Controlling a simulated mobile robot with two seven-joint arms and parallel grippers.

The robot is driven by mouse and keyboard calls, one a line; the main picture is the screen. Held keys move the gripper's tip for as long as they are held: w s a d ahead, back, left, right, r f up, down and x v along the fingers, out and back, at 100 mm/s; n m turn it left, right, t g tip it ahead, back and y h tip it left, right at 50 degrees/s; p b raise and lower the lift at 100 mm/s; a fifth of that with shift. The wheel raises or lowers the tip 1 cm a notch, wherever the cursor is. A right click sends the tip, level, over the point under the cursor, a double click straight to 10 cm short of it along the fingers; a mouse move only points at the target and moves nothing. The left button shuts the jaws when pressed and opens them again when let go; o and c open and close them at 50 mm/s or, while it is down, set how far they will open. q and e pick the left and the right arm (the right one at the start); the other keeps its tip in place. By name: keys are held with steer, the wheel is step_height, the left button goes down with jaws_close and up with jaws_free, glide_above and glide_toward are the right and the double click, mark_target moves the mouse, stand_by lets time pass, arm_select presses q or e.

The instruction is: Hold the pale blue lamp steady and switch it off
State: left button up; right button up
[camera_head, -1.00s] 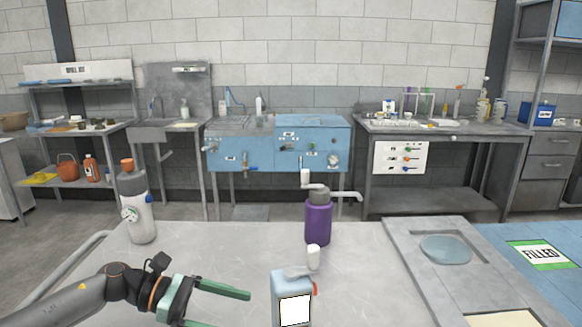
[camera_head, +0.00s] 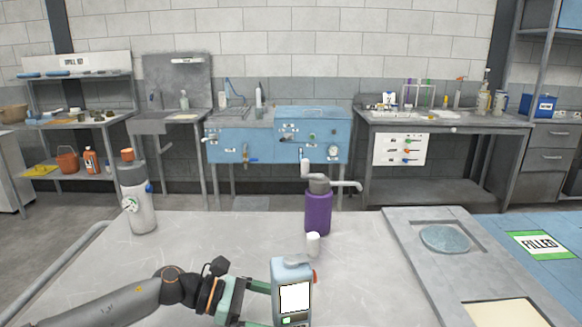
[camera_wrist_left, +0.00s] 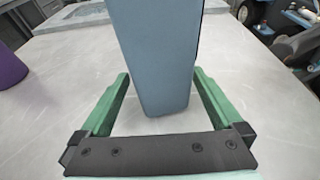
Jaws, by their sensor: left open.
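The pale blue lamp (camera_head: 277,277) stands upright on the grey table near its front edge, with a bright white panel facing me and a red knob (camera_head: 315,277) on its right side. Its base is cut off by the picture's lower edge. My left gripper (camera_head: 264,305) is open, at the lamp's left side, with its fingertips partly hidden behind it. In the left wrist view, the lamp's plain blue body (camera_wrist_left: 157,50) stands between the two green fingers (camera_wrist_left: 161,85), with a visible gap on each side. My right gripper is in neither view.
A purple bottle (camera_head: 318,213) with a pump and a small white cup (camera_head: 313,244) stand behind the lamp. A white and grey bottle (camera_head: 137,205) stands at the table's left. A grey tray (camera_head: 400,235) and a blue area marked FILLED (camera_head: 540,244) lie right. The table's middle left is clear.

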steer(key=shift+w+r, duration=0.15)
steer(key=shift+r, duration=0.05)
arm_select(q)
steer(key=c, duration=1.3)
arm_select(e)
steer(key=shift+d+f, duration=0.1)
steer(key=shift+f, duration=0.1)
arm_select(q)
steer(key=shift+c, duration=0.2)
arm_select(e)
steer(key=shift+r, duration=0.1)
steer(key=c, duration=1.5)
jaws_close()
